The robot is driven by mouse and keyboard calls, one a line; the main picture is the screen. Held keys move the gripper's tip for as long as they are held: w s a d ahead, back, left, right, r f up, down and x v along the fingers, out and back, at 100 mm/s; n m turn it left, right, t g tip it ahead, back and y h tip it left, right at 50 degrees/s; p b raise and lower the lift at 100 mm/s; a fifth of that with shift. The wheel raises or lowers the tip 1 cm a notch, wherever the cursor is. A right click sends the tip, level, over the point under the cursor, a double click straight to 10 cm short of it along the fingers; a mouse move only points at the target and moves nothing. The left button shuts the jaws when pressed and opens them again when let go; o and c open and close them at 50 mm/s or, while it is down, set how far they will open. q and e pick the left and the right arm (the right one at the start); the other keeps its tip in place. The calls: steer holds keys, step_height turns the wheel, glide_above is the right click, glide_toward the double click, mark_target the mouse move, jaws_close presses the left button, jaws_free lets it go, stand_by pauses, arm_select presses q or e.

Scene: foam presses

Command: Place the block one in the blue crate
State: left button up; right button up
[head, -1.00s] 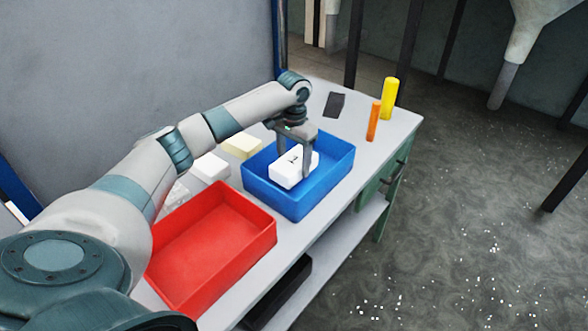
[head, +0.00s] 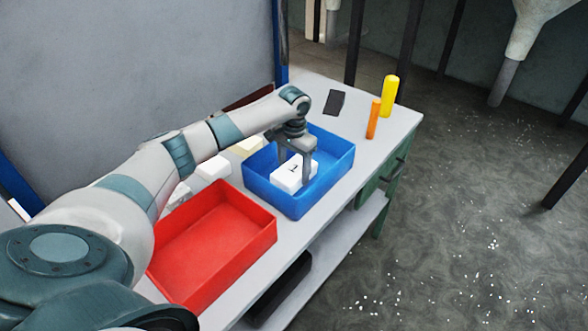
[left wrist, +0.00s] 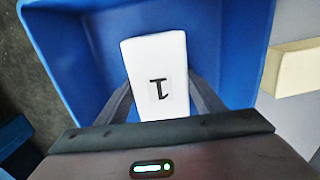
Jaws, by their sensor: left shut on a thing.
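Block one (head: 291,178) is a white block with a black 1 on its top face. It is within the walls of the blue crate (head: 325,185) in the head view, low in it; I cannot tell whether it touches the crate floor. My left gripper (head: 295,170) is shut on the block, with a finger on either side. In the left wrist view the block (left wrist: 157,65) lies between the fingers, with the blue crate (left wrist: 235,55) around it. My right gripper is not in view.
A red crate (head: 215,232) stands nearer on the table, next to the blue crate. A white block (head: 213,166) and a cream block (head: 247,146) lie behind the crates. An orange cylinder (head: 373,118), a yellow cylinder (head: 390,97) and a dark flat piece (head: 334,102) are at the far end.

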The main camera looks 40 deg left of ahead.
mark_target(294, 168)
arm_select(q)
steer(key=shift+f, duration=0.1)
steer(key=o, duration=1)
steer(key=shift+r+b, duration=0.3)
steer(key=shift+r, duration=0.5)
step_height(294, 168, up, 11)
steer(key=b, duration=0.2)
steer(key=shift+f+b, duration=0.15)
steer(key=shift+b, duration=0.2)
